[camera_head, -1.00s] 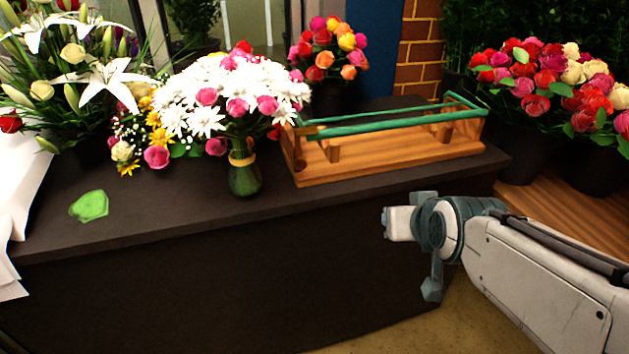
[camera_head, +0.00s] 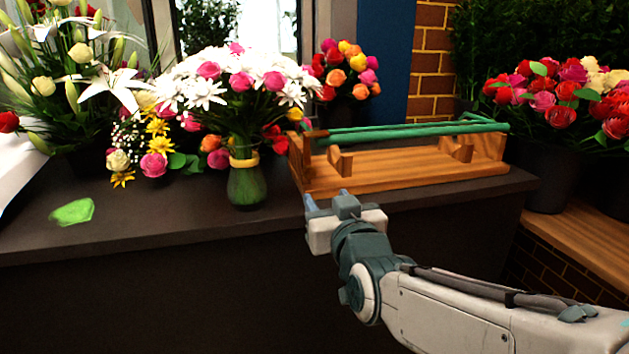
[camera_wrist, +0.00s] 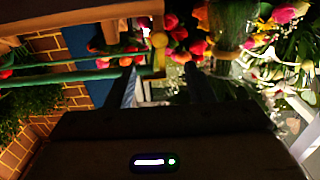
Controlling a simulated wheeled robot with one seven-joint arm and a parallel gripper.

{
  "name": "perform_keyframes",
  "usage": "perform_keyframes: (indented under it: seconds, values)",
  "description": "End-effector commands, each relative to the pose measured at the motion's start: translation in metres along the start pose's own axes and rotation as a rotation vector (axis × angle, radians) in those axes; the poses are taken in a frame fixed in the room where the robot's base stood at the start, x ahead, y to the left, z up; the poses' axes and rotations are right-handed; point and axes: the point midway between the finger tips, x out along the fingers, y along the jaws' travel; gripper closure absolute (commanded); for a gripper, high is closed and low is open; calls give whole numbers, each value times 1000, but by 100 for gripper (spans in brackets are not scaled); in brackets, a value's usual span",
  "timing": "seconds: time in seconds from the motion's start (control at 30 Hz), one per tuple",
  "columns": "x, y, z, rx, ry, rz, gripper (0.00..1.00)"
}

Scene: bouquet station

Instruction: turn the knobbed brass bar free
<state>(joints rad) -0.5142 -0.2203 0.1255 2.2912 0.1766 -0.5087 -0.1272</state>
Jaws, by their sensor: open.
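A wooden rack (camera_head: 400,178) stands on the dark counter, with green rods (camera_head: 400,133) along its top. At its left end sits a small brass-brown piece (camera_head: 316,134). In the wrist view, the brass bar with a round knob (camera_wrist: 159,41) shows ahead of my gripper, beside the green rod (camera_wrist: 60,77). My gripper (camera_head: 327,201) is at the counter's front edge, before the rack's left end. Its two fingers (camera_wrist: 161,82) are apart, with nothing between them, and the bar lies beyond their tips. Whether the bar is latched cannot be told.
A green vase (camera_head: 246,186) with white and pink flowers stands close left of the rack. A green leaf-like piece (camera_head: 73,212) lies on the counter (camera_head: 170,222) at left. Buckets of roses (camera_head: 550,170) stand at right. The counter's front left is clear.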

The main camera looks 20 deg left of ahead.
Motion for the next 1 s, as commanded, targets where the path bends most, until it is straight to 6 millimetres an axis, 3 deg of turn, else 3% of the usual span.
perform_keyframes:
  seconds: [0.6,0.8,1.0]
  values:
    - [101,0,2,0,-3,0,52]
    - [115,0,2,0,-3,0,52]
    - [118,1,1,0,-2,0,52]
